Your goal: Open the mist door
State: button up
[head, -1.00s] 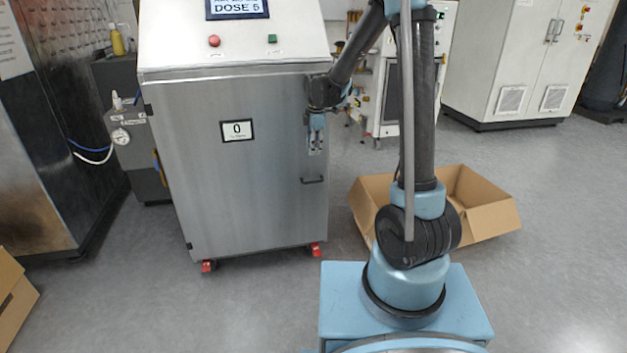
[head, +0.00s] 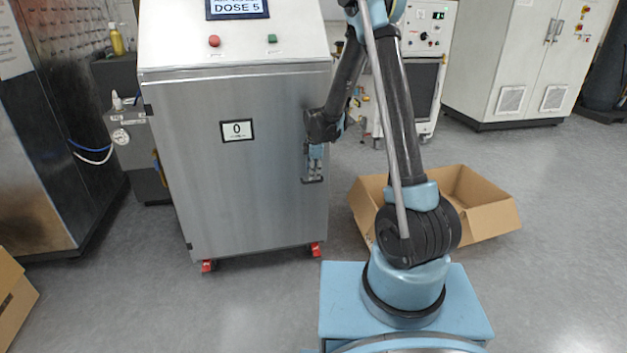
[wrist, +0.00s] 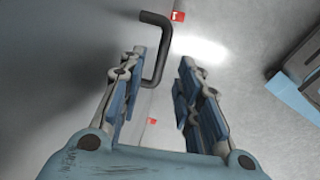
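The mist door (head: 240,175) is the grey steel front of the cabinet and looks closed in the head view. Its dark bar handle (head: 312,180) is on the right side, partly behind my gripper (head: 315,162). In the wrist view my gripper (wrist: 160,85) is open, with two blue-padded fingers apart. The bent handle (wrist: 158,45) shows near the left finger; its lower leg lies between the fingers, closer to the left one. I cannot tell whether the finger touches it.
An open cardboard box (head: 470,205) lies on the floor right of the cabinet. A red button (head: 214,41) and a green button (head: 272,39) are on the sloped panel above the door. Red casters (head: 208,266) sit under the cabinet.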

jog(key=shift+w+a+f, duration=0.1)
jog(key=shift+w+f, duration=0.05)
jog(key=shift+f, duration=0.8)
jog(key=shift+w+f, duration=0.15)
jog(key=shift+f, duration=0.8)
grip_shut()
